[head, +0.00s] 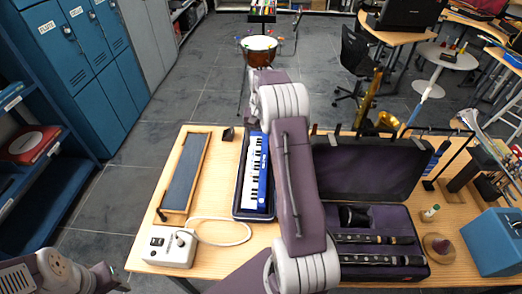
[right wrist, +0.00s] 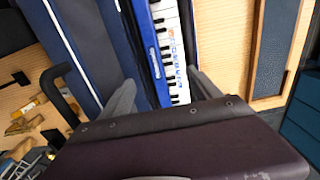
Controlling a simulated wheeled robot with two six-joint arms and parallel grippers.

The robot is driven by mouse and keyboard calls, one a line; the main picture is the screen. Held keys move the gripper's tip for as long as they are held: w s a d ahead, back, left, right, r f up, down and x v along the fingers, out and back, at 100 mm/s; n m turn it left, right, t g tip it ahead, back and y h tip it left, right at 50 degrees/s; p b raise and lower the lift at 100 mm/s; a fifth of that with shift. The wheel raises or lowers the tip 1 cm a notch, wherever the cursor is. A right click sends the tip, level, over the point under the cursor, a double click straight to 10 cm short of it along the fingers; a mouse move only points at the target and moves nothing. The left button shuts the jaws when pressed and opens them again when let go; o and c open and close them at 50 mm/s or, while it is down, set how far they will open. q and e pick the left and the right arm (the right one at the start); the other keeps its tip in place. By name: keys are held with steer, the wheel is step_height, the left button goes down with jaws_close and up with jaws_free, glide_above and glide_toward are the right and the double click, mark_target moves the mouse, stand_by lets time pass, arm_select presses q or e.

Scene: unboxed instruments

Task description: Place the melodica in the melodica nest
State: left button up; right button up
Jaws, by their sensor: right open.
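The melodica (head: 257,172), blue with white and black keys, lies lengthwise in a dark, narrow case (head: 238,207) on the table. A wooden-framed tray with a blue-grey bed (head: 187,172), which looks like the melodica nest, is empty to its left. In the right wrist view the melodica (right wrist: 171,50) shows between the two fingers of my right gripper (right wrist: 165,92), which is open and above it. I see no contact. The tray (right wrist: 275,45) is at the right there. In the head view my right arm hides its fingertips. Only part of my left arm shows at the bottom left.
A white control box (head: 168,247) with a cable (head: 225,220) stands at the table's front left. Right of my arm is an open black case (head: 372,170) with dark woodwind parts. A saxophone (head: 368,100) stands behind it. A blue box (head: 495,242) is at the right.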

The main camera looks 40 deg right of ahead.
steer(key=s+a+r+n, duration=0.1)
steer(key=s+a+n, duration=0.4)
steer(key=a, duration=0.9)
steer(key=s+a+f+n, duration=0.1)
steer(key=s+a, duration=0.3)
steer(key=s, duration=0.3)
steer(key=s+a+f+n+t, duration=0.1)
steer(key=s+a, duration=0.3)
steer(key=s, duration=0.2)
steer(key=shift+s+n, duration=0.35)
steer(key=shift+n, duration=0.05)
